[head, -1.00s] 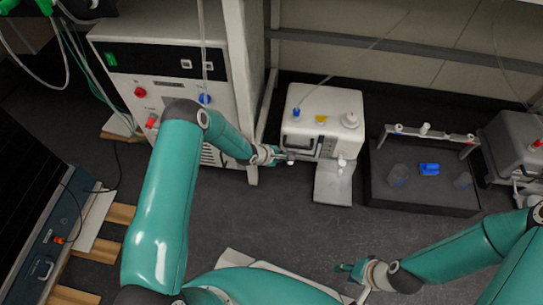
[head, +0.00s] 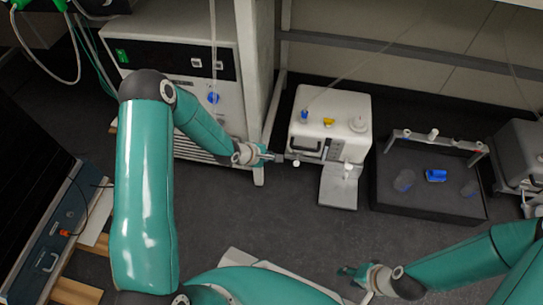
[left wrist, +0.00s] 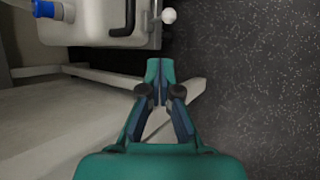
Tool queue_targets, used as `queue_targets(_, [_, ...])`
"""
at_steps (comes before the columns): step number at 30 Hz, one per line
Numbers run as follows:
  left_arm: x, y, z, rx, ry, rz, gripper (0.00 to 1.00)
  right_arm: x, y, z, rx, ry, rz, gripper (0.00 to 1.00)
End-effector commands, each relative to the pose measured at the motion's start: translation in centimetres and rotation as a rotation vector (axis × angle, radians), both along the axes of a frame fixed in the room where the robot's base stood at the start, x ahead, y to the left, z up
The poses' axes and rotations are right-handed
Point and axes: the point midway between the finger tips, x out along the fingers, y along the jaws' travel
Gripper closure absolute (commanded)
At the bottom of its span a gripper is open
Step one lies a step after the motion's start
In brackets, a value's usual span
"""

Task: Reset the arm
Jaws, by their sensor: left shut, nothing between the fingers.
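My left gripper (head: 278,157) is at the end of the left teal arm, close to the left front of a white pump-like box (head: 345,115). In the left wrist view the left gripper (left wrist: 154,68) is shut and empty, its fingertips together. The white box (left wrist: 85,22) shows at the top there, with a black handle and a round white knob; the fingertips look apart from it. My right gripper (head: 352,272) is low in the head view, over the dark floor or bench; its fingers are too small to tell open from shut.
A large white cabinet (head: 225,110) with buttons stands behind the left arm, beside a pale post. A black tray (head: 425,205) with a blue piece (head: 436,175) and clear vessels lies right of the white box. A blue-grey device (head: 50,240) is at the left. The dark surface in the middle is clear.

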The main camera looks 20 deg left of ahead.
Motion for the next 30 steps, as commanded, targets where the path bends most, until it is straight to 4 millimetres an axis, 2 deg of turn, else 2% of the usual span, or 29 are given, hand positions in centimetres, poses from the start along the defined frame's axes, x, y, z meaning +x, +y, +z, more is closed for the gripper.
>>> queue_targets(9, [0.1,-0.2,0.0,-0.001,-0.002,-0.004,1.0,0.0,0.0,0.0,0.0,0.0,0.0,0.6])
queue_targets(12, [0.2,-1.7,0.3,-0.003,-0.005,-0.032,1.0,0.0,0.0,0.0,0.0,0.0,0.0,0.6])
queue_targets(14, [-0.7,-3.2,0.1,-0.013,0.014,-0.055,1.0,0.0,0.0,-0.1,0.0,0.0,0.0,0.6])
queue_targets(17, [-3.9,-6.2,-0.7,-0.035,0.091,-0.081,1.0,0.0,0.0,-0.1,0.0,0.0,0.0,0.6])
queue_targets(19, [-7.4,-8.2,-1.5,0.006,0.137,-0.172,1.0,0.0,0.0,-0.1,0.0,0.0,0.0,0.6])
queue_targets(21, [-10.5,-9.4,-2.2,0.067,0.162,-0.287,1.0,0.0,0.0,-0.1,0.0,0.0,0.0,0.6])
queue_targets(27, [-18.7,-11.1,-3.1,0.243,0.183,-0.683,1.0,0.0,0.0,-0.1,0.0,0.0,0.0,0.6])
queue_targets(30, [-21.6,-11.1,-3.2,0.312,0.169,-0.865,1.0,0.0,0.0,-0.1,0.0,0.0,0.0,0.6])
